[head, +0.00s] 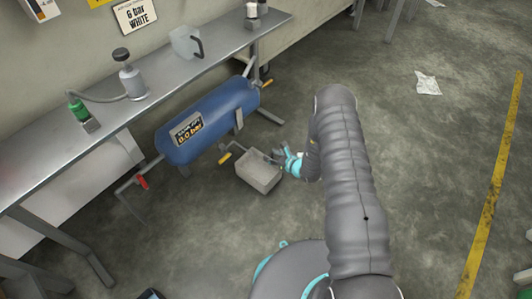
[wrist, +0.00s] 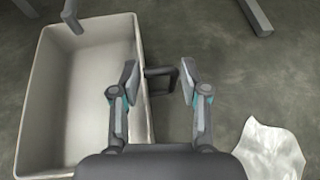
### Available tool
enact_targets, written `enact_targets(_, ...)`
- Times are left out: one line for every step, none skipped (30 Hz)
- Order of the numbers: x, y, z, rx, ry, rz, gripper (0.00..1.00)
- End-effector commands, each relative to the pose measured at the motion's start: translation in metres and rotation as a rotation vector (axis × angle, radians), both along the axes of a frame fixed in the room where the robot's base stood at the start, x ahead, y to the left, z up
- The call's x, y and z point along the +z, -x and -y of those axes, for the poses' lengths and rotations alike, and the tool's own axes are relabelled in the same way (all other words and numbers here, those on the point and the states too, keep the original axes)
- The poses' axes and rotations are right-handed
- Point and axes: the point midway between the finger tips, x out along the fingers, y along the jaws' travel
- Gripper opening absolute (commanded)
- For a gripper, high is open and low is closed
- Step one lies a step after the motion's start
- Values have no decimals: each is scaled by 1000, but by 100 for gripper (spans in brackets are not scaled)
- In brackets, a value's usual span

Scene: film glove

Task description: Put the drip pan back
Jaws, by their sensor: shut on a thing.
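The drip pan (head: 258,182), a pale grey open box, is at the front right end of the blue tank (head: 208,120), close to a yellow-handled drain valve (head: 225,158). It looks empty, and its inside fills the left of the wrist view (wrist: 75,95). My gripper (head: 286,160) is at the pan's right side. In the wrist view my gripper (wrist: 157,82) has its fingers on either side of the pan's dark handle (wrist: 160,71), shut on it. I cannot tell whether the pan touches the floor.
A white sheet lies right of my gripper in the wrist view (wrist: 270,150). The floor on the right is mostly clear.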

Motion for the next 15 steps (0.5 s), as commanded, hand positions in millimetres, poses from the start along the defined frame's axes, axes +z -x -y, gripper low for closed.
enact_targets(0,-2,-2,0,0,1,0)
enact_targets(1,-4,-3,1,-1,2,0)
enact_targets(1,-6,-6,1,-1,3,0)
enact_targets(1,-9,-9,1,-2,2,0)
enact_targets(1,-11,-12,1,-2,2,0)
enact_targets(1,-17,-17,2,-1,3,0)
enact_targets(0,-20,-20,2,0,4,0)
enact_targets(0,-24,-24,2,-1,3,0)
enact_targets(0,-28,-28,2,-1,3,0)
enact_targets(0,-31,-31,1,-1,2,0)
enact_targets(-6,-29,-29,0,-1,-2,0)
enact_targets(-11,-29,-29,-1,-1,-2,0)
enact_targets(-12,-29,-29,-1,-1,-1,0)
enact_targets(-14,-29,-29,-1,-1,-1,0)
enact_targets(-15,-29,-29,0,-1,-1,0)
